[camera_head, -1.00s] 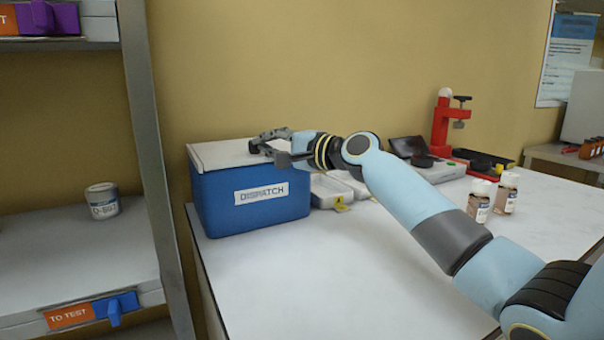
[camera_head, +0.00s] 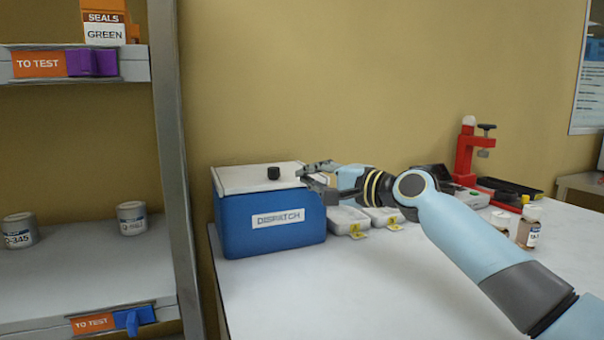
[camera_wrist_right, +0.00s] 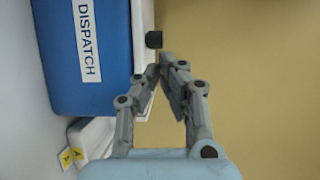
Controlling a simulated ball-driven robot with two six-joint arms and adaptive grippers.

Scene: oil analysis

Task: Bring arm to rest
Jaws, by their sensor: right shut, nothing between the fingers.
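My right arm (camera_head: 455,232) reaches in from the lower right, over the white bench. My right gripper (camera_head: 308,174) is at the right edge of the lid of the blue dispatch box (camera_head: 240,232). The lid (camera_head: 240,178) is on, with a black knob (camera_head: 274,173) on top. In the right wrist view, the right gripper (camera_wrist_right: 164,66) has its fingertips together with nothing between them. The knob (camera_wrist_right: 154,39) is just beyond the tips, apart from them. My left gripper is not in view.
Grey trays with yellow tags (camera_head: 350,220) sit right of the box. A red press (camera_head: 466,150), a black tray (camera_head: 510,192) and sample bottles (camera_head: 529,226) stand farther right. A shelf with tins (camera_head: 131,218) is at the left. The bench front (camera_head: 330,290) is clear.

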